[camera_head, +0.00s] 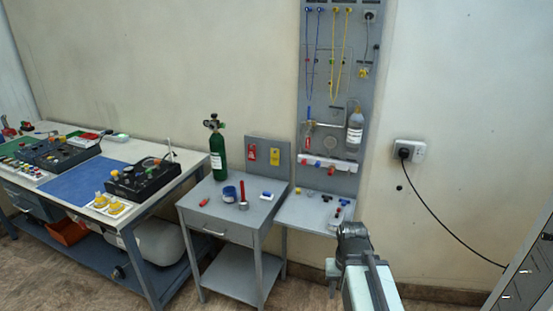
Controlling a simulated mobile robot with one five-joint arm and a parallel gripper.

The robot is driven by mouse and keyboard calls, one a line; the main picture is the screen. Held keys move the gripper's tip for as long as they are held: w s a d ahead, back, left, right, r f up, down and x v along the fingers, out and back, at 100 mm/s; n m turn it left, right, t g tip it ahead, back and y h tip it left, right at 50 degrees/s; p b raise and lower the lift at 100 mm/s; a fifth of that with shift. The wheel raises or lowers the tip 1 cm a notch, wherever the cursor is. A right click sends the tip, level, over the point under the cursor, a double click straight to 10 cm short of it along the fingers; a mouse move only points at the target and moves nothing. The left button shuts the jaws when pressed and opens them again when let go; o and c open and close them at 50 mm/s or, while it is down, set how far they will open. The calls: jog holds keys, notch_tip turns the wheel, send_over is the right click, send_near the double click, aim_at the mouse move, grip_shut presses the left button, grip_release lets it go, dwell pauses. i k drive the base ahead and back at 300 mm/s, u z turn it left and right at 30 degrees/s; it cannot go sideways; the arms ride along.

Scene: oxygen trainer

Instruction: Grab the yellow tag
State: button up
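A yellow tag (274,156) hangs on the upright grey back panel of the small steel table, just right of a red tag (252,152). Another small yellow piece (364,73) shows high on the tall grey wall panel. My gripper (333,287) is at the lower right, below and to the right of the tag and well apart from it. It points down beside my arm, in front of the table's right side. Its fingers are too small and partly hidden to tell whether they are open or shut.
A green oxygen cylinder (217,150) stands on the small table (205,209), left of the tags. A lower grey shelf (300,214) with small fittings adjoins at right. A workbench stands at left.

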aim_at(274, 157)
jog(key=i, duration=1.5)
jog(key=u, duration=2.85)
